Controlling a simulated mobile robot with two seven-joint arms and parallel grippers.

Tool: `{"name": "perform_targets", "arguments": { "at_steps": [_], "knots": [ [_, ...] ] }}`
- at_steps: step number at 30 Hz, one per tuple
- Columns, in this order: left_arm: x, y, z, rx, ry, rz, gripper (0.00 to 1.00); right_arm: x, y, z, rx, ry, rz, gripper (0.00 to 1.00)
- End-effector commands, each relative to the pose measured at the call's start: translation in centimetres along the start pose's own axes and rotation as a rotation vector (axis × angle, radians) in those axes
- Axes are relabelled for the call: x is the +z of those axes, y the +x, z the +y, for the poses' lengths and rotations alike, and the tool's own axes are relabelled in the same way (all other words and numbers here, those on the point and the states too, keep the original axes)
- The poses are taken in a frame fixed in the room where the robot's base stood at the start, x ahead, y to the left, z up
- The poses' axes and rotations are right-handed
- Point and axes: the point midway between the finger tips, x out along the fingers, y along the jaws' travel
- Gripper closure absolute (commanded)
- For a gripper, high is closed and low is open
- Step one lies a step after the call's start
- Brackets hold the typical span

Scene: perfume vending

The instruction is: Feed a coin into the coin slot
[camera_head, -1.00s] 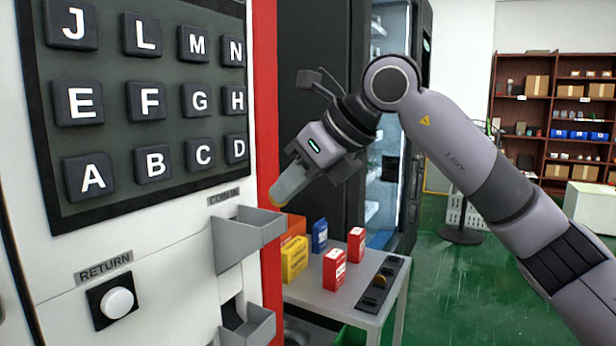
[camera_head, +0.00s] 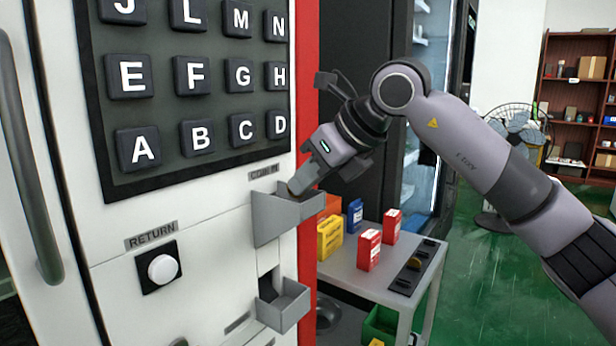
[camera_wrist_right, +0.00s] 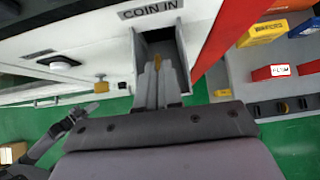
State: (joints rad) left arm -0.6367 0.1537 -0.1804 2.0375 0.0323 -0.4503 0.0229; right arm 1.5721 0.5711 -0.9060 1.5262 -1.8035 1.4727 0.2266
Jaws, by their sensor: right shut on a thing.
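My right gripper (camera_head: 297,188) is shut on a gold coin and its fingertips are at the open top of the grey coin-in tray (camera_head: 270,218). In the right wrist view the coin (camera_wrist_right: 157,62) shows at the fingertips, within the tray walls under the COIN IN label (camera_wrist_right: 150,12). The head view hides the coin behind the fingers and tray. I cannot tell whether the coin touches the slot. What looks like my left gripper (camera_wrist_right: 75,120) shows small and dark in the right wrist view; its jaws are unclear.
A white side table (camera_head: 345,272) stands right of the machine with red, blue and yellow boxes and a black coin holder (camera_head: 404,278) with a gold coin. A lower return tray (camera_head: 284,302) and a white return button (camera_head: 163,268) are below.

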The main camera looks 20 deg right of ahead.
Motion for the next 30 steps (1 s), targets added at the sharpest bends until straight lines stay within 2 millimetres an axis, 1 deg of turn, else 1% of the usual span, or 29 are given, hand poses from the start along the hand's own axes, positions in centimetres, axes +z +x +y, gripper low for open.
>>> {"name": "perform_targets", "arguments": {
  "at_steps": [1, 3, 11, 14, 17, 24, 27, 30],
  "knots": [
    [0.0, 0.0, 0.0, 0.0, 0.0, -0.001, 1.0, 0.0, 0.0, 0.0, 0.0, 0.0, 0.0, 0.85],
    [0.1, 0.0, 0.0, 0.0, 0.0, -0.001, 1.0, 0.0, 0.0, 0.0, 0.0, 0.0, 0.0, 0.65],
    [0.1, 0.0, 0.1, 0.001, -0.001, -0.003, 1.0, 0.0, 0.0, 0.0, 0.0, 0.0, 0.0, 0.65],
    [0.2, 0.0, 0.1, 0.001, -0.001, -0.005, 1.0, 0.0, -0.6, 0.0, -0.001, 0.0, -0.001, 0.65],
    [0.3, 0.1, 0.1, 0.001, -0.002, -0.006, 1.0, 0.0, -1.9, -0.1, -0.002, 0.0, -0.003, 0.65],
    [0.4, 0.1, 0.2, 0.001, -0.008, -0.006, 1.0, 0.1, -5.8, -0.1, -0.002, 0.0, -0.003, 0.65],
    [0.4, 0.1, 0.2, 0.001, -0.009, -0.006, 1.0, 0.0, -6.7, 0.0, -0.001, 0.0, -0.001, 0.65],
    [0.4, 0.1, 0.2, 0.002, -0.009, -0.007, 1.0, 0.0, -7.2, 0.0, -0.001, 0.0, -0.001, 0.65]
  ]
}}
